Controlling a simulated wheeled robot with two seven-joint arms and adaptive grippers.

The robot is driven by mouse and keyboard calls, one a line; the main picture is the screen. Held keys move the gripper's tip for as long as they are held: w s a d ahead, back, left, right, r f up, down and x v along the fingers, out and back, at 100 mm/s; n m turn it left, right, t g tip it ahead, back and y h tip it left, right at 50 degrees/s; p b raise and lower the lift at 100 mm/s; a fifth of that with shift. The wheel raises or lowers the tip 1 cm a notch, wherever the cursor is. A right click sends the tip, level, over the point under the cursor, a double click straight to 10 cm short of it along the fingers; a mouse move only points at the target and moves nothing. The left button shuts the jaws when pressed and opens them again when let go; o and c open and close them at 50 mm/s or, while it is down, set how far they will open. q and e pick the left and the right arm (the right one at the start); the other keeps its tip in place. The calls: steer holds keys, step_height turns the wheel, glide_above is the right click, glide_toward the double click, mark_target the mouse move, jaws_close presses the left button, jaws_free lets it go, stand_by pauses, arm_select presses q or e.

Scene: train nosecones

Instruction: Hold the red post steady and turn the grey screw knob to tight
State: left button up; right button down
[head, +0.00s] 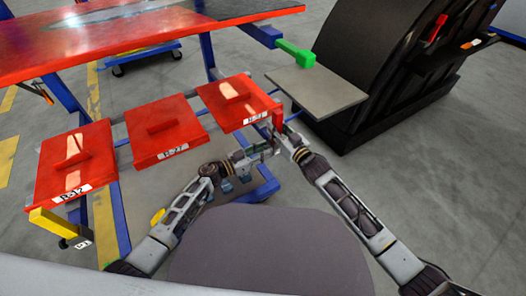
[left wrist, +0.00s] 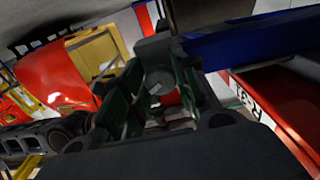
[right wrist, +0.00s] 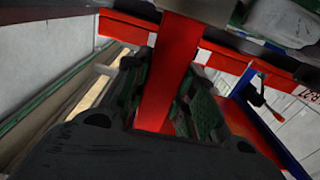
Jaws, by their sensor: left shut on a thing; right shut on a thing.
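The red post (head: 277,118) hangs at the right front corner of the rightmost red panel in the head view. My right gripper (head: 283,134) is shut on it; in the right wrist view the red post (right wrist: 165,75) runs between the green-padded fingers. My left gripper (head: 268,148) is just below and left of the right one. In the left wrist view the round grey screw knob (left wrist: 158,81) sits between its fingers, which are shut on it, with a bit of red behind. In the head view the knob is hidden by the grippers.
Red panels R-32 (head: 75,165) and R-27 (head: 165,133) stand in a row to the left, beside the rightmost panel (head: 237,103). A grey plate (head: 318,88) with a green block (head: 297,54) and a black curved shell (head: 385,60) stand close on the right.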

arm_select(q)
steer(key=shift+m, duration=0.6)
steer(key=m, duration=2.2)
steer(key=shift+m, duration=0.3)
stand_by(0.6)
steer(key=o, duration=1)
steer(key=shift+r, duration=0.1)
steer(key=shift+a, duration=0.2)
steer(key=v, duration=1.1)
steer(key=shift+s+a, duration=0.2)
steer(key=shift+a, duration=0.1)
